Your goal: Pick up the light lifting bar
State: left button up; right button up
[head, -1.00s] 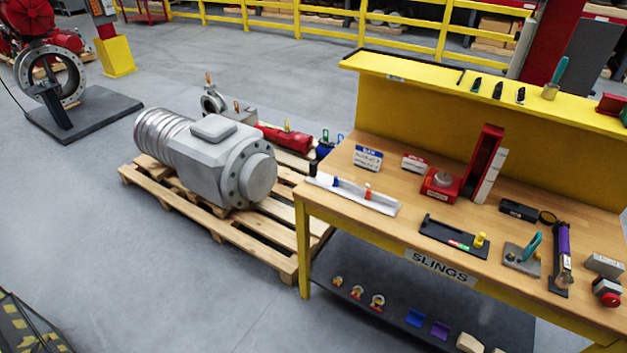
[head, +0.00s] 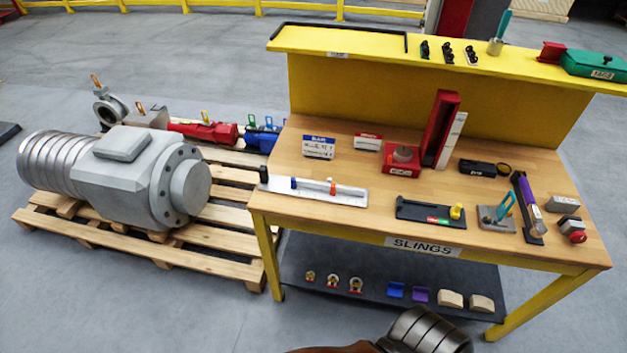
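A long, flat silver-white bar (head: 318,190) lies along the left front of the wooden bench top (head: 385,228). It looks like the light lifting bar, though I see no readable label on it. A thin black bar-like frame (head: 338,29) lies on the yellow upper shelf (head: 390,46). Neither of my grippers shows in the head view.
A pallet (head: 130,247) with a large grey actuator (head: 130,175) stands left of the bench. Right of the bar are a black tray (head: 425,211), a red block (head: 402,160) and a purple-handled tool (head: 527,195). Shackles (head: 332,282) rest on the lower shelf (head: 300,250).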

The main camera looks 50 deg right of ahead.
aim_at(349, 195)
jog(key=z, duration=0.4)
jog(key=i, duration=0.65)
jog(key=z, duration=1.15)
jog(key=i, duration=0.4)
jog(key=z, duration=0.35)
